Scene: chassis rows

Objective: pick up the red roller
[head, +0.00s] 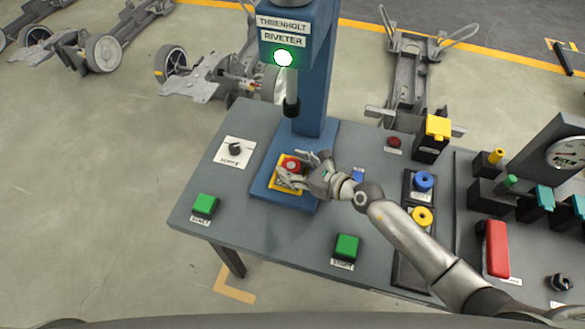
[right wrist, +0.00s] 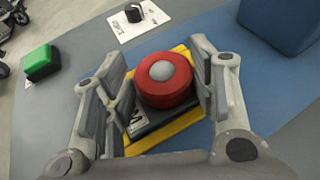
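The red roller (head: 291,164) is a short red cylinder with a grey centre. It rests on a yellow-edged dark pad (head: 286,187) on the blue base of the riveter. In the right wrist view the red roller (right wrist: 164,78) sits between the two fingers of my right gripper (right wrist: 162,92). The fingers are spread to either side of it; the right finger is close to its side, and I cannot tell whether it touches. In the head view my right gripper (head: 303,176) reaches in from the right and partly hides the pad. My left gripper is not in view.
The blue riveter column (head: 315,85) rises behind the roller, with its ram (head: 291,95) overhead and a lit green lamp (head: 283,57). Green buttons (head: 204,205) and (head: 346,247) stand at the table's front. A black knob (head: 235,149) is to the left.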

